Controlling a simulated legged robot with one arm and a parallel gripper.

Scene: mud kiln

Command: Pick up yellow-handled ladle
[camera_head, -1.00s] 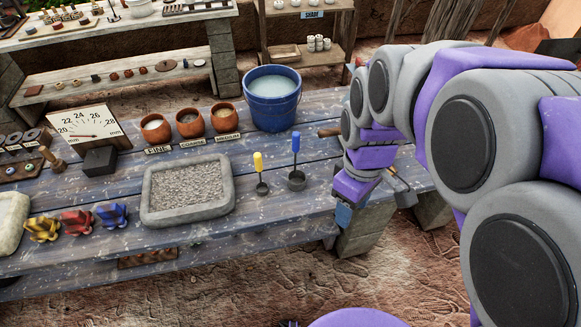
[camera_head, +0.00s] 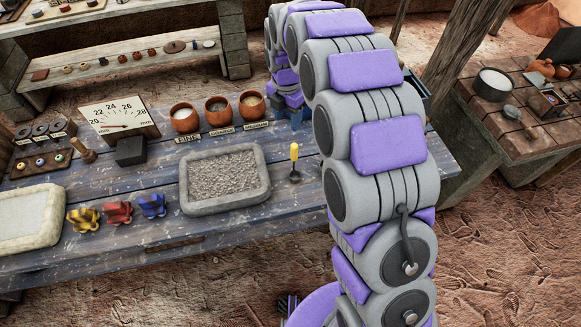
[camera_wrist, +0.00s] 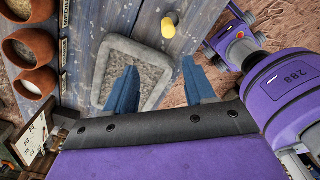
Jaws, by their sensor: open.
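The yellow-handled ladle (camera_head: 294,160) stands upright on the blue plank table, just right of the gravel tray, in the head view. In the wrist view its yellow handle (camera_wrist: 169,25) shows end-on near the top middle, beyond my fingertips. My gripper (camera_wrist: 159,66) is open and empty, its two blue fingers apart over the gravel tray in that view. The handle is outside the fingers and not touching them.
The gravel tray (camera_head: 262,190) lies left of the ladle. Clay bowls (camera_head: 218,112) with labels stand behind it. Red (camera_head: 118,213), yellow and blue star-shaped pieces lie at left. A dial board (camera_head: 120,122) stands farther back. My arm hides the table's right part.

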